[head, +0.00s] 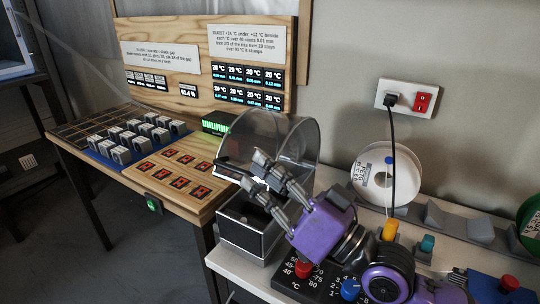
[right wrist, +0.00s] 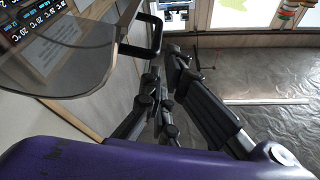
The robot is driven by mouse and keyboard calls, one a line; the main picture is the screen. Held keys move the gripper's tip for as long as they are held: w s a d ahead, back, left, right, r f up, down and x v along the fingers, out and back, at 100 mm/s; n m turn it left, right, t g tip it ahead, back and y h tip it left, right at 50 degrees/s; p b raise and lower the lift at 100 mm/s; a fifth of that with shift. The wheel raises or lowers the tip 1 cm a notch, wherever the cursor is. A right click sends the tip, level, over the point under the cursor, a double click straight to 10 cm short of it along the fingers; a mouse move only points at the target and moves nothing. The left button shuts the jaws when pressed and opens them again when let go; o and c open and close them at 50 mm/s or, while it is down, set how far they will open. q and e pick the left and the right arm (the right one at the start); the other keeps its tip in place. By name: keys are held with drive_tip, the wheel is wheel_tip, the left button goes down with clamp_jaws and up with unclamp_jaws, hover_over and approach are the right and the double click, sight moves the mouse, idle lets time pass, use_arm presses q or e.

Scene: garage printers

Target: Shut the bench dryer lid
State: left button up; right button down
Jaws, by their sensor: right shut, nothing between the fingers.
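The bench dryer (head: 243,237) is a dark box with a silver front at the near left of the white bench. Its clear domed lid (head: 240,138) stands raised, and the box is open below it. The lid (right wrist: 55,70) and its black loop handle (right wrist: 158,34) also show in the right wrist view. My right gripper (head: 256,173), on a purple wrist, reaches over the box in front of the lid. Its fingers are shut and empty, close to the handle; whether they touch it I cannot tell. My left gripper is not in view.
A control panel (head: 322,280) with red and blue knobs lies right of the dryer. A white spool (head: 370,178) and grey wedges stand behind my arm. A black cable hangs from the wall socket (head: 405,98). The wooden table at left holds grey blocks (head: 120,154).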

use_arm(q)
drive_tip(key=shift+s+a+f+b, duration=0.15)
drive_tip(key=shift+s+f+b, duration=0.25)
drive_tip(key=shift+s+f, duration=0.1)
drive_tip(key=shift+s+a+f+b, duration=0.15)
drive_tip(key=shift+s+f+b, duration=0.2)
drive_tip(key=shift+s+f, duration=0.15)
use_arm(e)
drive_tip(key=shift+s+a+f, duration=0.15)
drive_tip(key=shift+s+f, duration=0.1)
drive_tip(key=shift+f, duration=0.5)
drive_tip(key=shift+s+a+f, duration=0.15)
drive_tip(key=shift+s+f, duration=0.05)
drive_tip(key=shift+f, duration=0.55)
drive_tip(key=shift+s+a+f, duration=0.15)
drive_tip(key=shift+s+f, duration=0.1)
drive_tip(key=shift+f, duration=0.5)
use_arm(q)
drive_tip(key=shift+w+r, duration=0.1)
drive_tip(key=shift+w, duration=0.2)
